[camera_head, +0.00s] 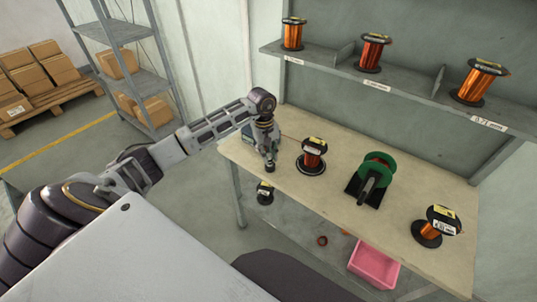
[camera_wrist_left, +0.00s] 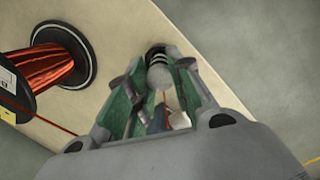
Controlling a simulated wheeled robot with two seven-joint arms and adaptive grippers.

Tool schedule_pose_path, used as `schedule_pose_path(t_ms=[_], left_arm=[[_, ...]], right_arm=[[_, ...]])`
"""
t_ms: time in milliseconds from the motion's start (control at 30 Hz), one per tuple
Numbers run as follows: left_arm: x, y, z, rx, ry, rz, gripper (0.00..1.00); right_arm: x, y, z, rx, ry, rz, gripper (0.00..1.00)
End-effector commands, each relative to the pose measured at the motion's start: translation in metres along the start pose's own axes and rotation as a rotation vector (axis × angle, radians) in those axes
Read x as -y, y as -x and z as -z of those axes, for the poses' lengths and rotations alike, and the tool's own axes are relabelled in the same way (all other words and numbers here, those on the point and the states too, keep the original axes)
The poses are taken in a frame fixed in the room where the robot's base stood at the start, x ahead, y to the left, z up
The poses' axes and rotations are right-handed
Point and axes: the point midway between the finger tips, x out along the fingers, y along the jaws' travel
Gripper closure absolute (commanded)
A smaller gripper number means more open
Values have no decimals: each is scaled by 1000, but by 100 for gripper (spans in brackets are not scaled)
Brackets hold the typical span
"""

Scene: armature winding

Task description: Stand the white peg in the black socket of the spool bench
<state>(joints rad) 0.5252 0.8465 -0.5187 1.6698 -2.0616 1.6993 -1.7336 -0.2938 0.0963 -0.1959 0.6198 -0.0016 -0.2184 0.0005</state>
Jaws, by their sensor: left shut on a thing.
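My left gripper (camera_head: 269,152) points down at the left front edge of the spool bench (camera_head: 330,198). In the left wrist view the left gripper (camera_wrist_left: 158,72) is shut on the white peg (camera_wrist_left: 160,77), whose rounded pale end shows between the fingers. The black ringed socket (camera_wrist_left: 155,52) shows just beyond the peg, in line with it. I cannot tell whether the peg is inside the socket or only above it. In the head view the fingers hide the peg, and a dark piece, likely the socket (camera_head: 270,168), shows under the fingertips. My right gripper is not in view.
A copper spool (camera_head: 312,157) stands on the bench close right of the left gripper; it looms large in the wrist view (camera_wrist_left: 58,52). A green winder (camera_head: 376,170) and another spool (camera_head: 434,228) stand further right. A shelf (camera_head: 400,85) with spools runs behind. A pink bin (camera_head: 374,264) is below.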

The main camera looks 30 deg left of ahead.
Motion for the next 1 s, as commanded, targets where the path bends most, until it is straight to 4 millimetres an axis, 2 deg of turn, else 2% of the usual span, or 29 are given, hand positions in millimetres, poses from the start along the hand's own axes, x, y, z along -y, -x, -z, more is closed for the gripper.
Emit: schedule_pose_path(t_ms=[1000], left_arm=[[1,-9,1,0,1,0,97]], right_arm=[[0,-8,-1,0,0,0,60]])
